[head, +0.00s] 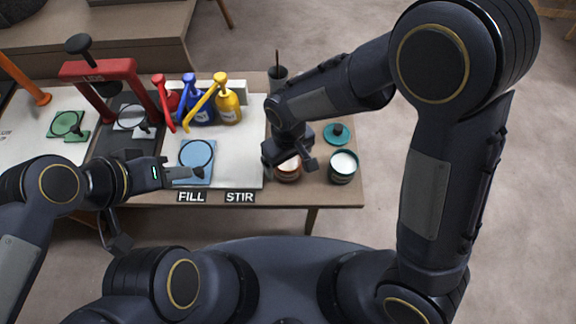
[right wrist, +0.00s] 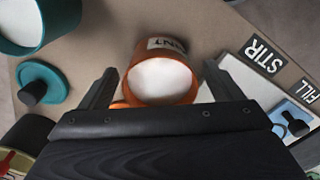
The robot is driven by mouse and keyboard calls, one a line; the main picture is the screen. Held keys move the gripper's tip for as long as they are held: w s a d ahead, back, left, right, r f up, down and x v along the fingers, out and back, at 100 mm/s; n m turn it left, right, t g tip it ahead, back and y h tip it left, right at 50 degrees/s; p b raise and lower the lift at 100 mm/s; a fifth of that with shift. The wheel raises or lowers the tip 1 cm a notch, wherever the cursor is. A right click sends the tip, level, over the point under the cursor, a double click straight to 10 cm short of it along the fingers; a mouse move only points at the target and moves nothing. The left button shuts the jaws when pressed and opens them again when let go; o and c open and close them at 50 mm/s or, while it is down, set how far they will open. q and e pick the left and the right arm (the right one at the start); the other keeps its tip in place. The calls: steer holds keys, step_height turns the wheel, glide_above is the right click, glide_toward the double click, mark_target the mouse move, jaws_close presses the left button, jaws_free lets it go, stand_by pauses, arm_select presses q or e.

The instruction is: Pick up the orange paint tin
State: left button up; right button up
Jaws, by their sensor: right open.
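The orange paint tin (head: 289,174) stands on the right part of the bench, partly hidden under my right gripper (head: 288,160) in the head view. In the right wrist view the orange tin (right wrist: 161,82) is open at the top and filled with white, with a pale label on its side. My right gripper (right wrist: 160,74) is open, with one finger on each side of the tin and visible gaps. My left gripper (head: 180,172) is over the blue square plate on the left, away from the tin; its finger gap does not show clearly.
A teal tin (head: 343,168) stands just right of the orange one, with a teal lid (head: 337,134) behind it. A dark cup (head: 278,76) holding a stick stands further back. Yellow (head: 228,107), blue and red pump bottles stand on the white board to the left.

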steer(key=shift+f, duration=0.6)
steer(key=c, duration=1.2)
steer(key=shift+c, duration=0.2)
